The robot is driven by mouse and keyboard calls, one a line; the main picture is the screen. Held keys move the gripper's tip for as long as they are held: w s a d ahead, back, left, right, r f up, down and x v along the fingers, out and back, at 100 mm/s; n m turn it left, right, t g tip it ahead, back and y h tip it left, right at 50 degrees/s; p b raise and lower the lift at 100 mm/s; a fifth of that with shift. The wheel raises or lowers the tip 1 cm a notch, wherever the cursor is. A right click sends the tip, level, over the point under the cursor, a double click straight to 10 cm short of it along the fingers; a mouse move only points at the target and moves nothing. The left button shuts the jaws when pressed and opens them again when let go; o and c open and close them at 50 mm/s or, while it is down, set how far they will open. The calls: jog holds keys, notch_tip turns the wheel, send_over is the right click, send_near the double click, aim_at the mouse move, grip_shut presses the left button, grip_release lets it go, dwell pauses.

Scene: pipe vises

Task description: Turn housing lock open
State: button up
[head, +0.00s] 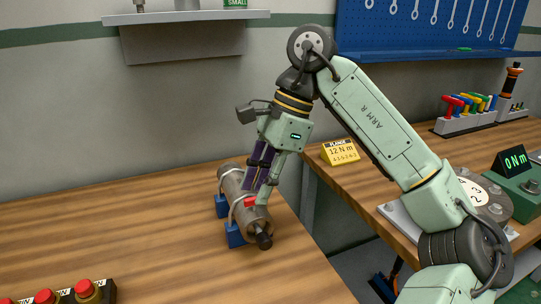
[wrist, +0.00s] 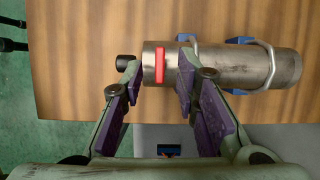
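The housing is a grey metal cylinder (head: 232,185) lying on its side in blue supports (head: 235,234) on the wooden bench. It also shows in the wrist view (wrist: 222,66). A red lock bar (wrist: 160,65) sits near its dark-knobbed end; the bar also shows in the head view (head: 250,201). The black end knob (head: 264,241) points toward the front right. My gripper (wrist: 160,61) is open, with one purple-padded finger on each side of the red bar. The fingers partly overlap the cylinder in the wrist view. I cannot tell whether they touch it.
Red push buttons (head: 88,290) stand at the bench's front left. A gap separates the benches. The left bench top is mostly clear.

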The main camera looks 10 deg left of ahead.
jog(key=v, duration=1.1)
jog(key=shift+a, duration=0.1)
